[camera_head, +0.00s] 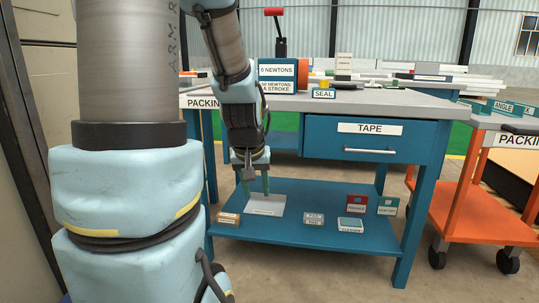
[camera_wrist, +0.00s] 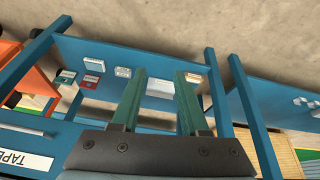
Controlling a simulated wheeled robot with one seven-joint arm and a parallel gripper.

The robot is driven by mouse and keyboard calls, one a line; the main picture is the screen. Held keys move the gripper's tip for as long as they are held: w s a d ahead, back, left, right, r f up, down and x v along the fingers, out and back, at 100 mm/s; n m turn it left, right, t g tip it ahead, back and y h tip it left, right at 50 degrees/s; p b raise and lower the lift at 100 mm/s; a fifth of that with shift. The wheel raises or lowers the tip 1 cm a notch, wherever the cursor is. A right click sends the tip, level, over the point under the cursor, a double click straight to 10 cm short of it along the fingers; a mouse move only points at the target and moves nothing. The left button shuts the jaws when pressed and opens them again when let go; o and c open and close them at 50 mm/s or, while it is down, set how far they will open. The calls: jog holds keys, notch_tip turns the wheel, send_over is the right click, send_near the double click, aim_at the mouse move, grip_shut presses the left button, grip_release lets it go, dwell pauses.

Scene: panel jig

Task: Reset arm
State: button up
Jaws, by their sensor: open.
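My gripper (camera_head: 255,182) points down in front of the blue workbench, at about the height of its lower shelf in the head view. In the wrist view my gripper (camera_wrist: 160,82) shows two green fingers spread apart with nothing held between them. A pale flat item (camera_head: 265,205) lies on the lower shelf behind the fingertips; it also shows between the fingers in the wrist view (camera_wrist: 160,88). My arm covers the left part of the head view and hides part of the bench.
The workbench has a drawer marked TAPE (camera_head: 370,130) and a lower shelf (camera_head: 345,240) with several small boxes. A blue press (camera_head: 277,76) with a red-knobbed lever stands on the bench top. An orange cart (camera_head: 490,185) stands at the right. Floor shows between bench and cart.

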jog(key=s+a+f+g, duration=0.2)
jog(key=s, duration=0.3)
jog(key=s+a+f+g, duration=0.1)
jog(key=s+a+f, duration=0.1)
jog(key=s, duration=0.3)
notch_tip(320, 180, up, 36)
jog(key=p, duration=3.5)
jog(key=shift+w+d+f+m+y, duration=0.25)
jog(key=shift+w+d+m+y, duration=0.05)
jog(key=shift+w, duration=0.1)
jog(key=shift+d, duration=0.1)
